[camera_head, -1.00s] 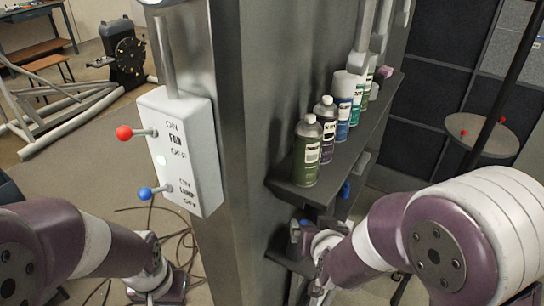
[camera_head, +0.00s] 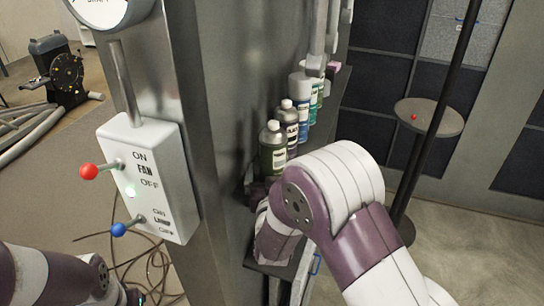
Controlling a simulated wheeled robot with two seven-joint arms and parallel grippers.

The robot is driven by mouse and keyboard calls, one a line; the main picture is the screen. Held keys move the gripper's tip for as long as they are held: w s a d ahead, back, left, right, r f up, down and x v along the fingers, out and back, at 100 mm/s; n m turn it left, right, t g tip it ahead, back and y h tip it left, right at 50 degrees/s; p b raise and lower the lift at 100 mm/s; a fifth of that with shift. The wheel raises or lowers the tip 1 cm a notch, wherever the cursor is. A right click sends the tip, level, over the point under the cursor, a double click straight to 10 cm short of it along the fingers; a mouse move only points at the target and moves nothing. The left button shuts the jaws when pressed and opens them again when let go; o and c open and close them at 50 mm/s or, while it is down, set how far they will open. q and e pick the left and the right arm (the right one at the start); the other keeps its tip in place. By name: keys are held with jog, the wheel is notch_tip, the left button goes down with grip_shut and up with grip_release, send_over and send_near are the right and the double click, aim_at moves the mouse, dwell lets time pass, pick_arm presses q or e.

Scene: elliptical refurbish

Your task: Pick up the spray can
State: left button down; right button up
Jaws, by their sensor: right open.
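Several cans and bottles stand upright in a row on a shelf on the side of the metal column. Nearest is an olive-green can with a grey cap (camera_head: 273,148). Behind it are a dark can with a light cap (camera_head: 288,128), a blue can with a white cap (camera_head: 301,105) and green ones further back. I cannot tell which one the task means. My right gripper (camera_head: 257,190) is open beside the base of the olive-green can; my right arm and wrist hide most of it and the shelf front. My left gripper (camera_head: 135,296) barely shows at the bottom edge, its jaws unclear.
A white switch box (camera_head: 150,180) with red and blue levers juts from the column (camera_head: 185,80) on the left. A small round table (camera_head: 428,117) and a black pole (camera_head: 440,110) stand at the right. Open floor lies right of my arm.

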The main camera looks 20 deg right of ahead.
aim_at(273, 163)
jog(key=x, duration=0.3)
jog(key=shift+w+d+f, duration=0.1)
jog(key=shift+w+d, duration=0.15)
jog(key=shift+s, duration=0.1)
jog(key=shift+a, duration=0.15)
jog(key=c, duration=1)
jog(key=shift+c, duration=0.8)
jog(key=shift+r, duration=0.2)
